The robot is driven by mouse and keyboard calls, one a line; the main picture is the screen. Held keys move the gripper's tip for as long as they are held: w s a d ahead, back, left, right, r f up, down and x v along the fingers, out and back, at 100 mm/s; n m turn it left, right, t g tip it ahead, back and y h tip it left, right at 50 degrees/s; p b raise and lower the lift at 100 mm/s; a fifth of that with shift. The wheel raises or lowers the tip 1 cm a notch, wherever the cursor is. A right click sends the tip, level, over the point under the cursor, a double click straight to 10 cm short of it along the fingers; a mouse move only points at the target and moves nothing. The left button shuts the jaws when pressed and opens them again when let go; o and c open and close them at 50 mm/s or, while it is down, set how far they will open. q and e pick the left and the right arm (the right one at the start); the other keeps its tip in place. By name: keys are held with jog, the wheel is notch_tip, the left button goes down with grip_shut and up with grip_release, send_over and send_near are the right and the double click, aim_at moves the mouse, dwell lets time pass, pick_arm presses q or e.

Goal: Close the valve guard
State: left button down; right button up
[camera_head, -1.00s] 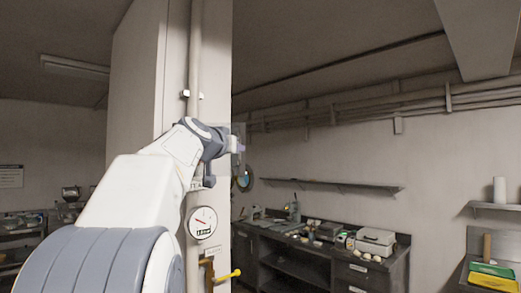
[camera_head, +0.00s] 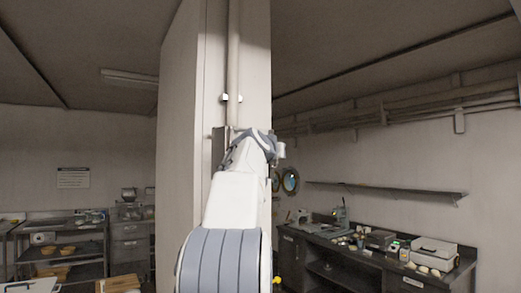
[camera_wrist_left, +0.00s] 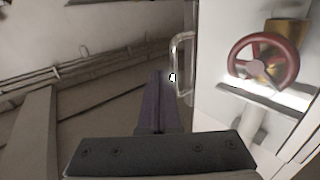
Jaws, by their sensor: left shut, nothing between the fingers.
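A red valve wheel (camera_wrist_left: 263,62) shows at the right of the left wrist view, inside a pale, brightly lit housing. A pale guard panel edge (camera_wrist_left: 194,45) with a light bar handle (camera_wrist_left: 181,66) stands between the wheel and my left gripper (camera_wrist_left: 159,76). The dark fingers are shut and empty, with their tips just left of the handle; I cannot tell whether they touch it. In the head view my left arm covers most of the valve area, and a grey plate (camera_head: 219,146) shows beside the arm on the pillar. My right gripper is not in view.
A white pillar (camera_head: 184,120) with a vertical pipe (camera_head: 233,60) stands directly ahead. A dark counter with several items (camera_head: 375,262) runs along the right wall under a shelf (camera_head: 385,188). Racks with bowls (camera_head: 62,250) stand at the back left.

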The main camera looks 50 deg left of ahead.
pick_arm(q)
jog(key=shift+w+a, duration=0.15)
jog(key=shift+w, duration=0.5)
jog(key=shift+s, duration=0.1)
jog(key=s+d+b, duration=0.5)
jog(key=d, duration=0.8)
